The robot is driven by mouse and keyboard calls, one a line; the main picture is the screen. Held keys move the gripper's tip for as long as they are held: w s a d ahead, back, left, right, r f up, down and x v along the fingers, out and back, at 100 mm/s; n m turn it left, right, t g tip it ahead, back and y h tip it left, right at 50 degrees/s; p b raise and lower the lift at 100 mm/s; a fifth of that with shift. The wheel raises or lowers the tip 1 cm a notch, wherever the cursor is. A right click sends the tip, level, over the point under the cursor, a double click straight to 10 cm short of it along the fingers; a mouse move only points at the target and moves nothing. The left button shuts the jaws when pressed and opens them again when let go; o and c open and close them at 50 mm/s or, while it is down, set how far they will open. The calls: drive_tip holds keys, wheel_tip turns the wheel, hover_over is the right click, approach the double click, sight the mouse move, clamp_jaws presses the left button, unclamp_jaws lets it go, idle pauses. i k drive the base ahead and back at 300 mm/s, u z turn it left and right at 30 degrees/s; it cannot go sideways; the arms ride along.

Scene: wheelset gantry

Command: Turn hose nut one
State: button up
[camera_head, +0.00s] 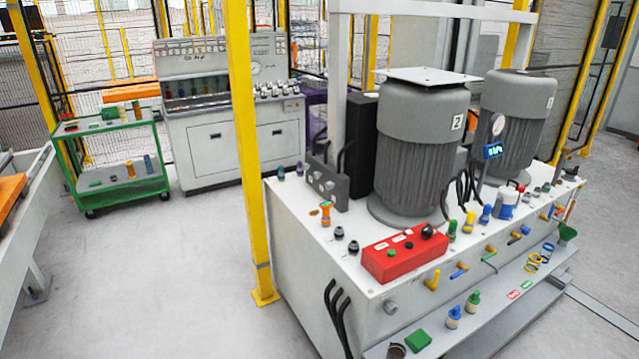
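My gripper is not in this view. A white hydraulic unit (296,262) with two grey motors fills the right; the near motor (422,150) bears the number 2. Along its front edge are small coloured fittings, among them a yellow one (432,279), a blue one (459,271) and a green one (489,262). Black hoses (338,312) bend down the left front face. Dark round fittings (339,233) stand on the top left. I cannot tell which part is hose nut one; no label for it is readable.
A red control box (404,254) sits on the unit's front left. A lower shelf (494,325) holds small bottles and rings. A yellow post (246,150) stands left of the unit. A green cart (112,163) and white console (233,130) stand behind. The left-centre floor is clear.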

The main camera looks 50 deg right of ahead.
sight(329, 186)
drive_tip(key=u, duration=0.05)
drive_tip(key=i, duration=1.8)
drive_tip(key=z, duration=0.15)
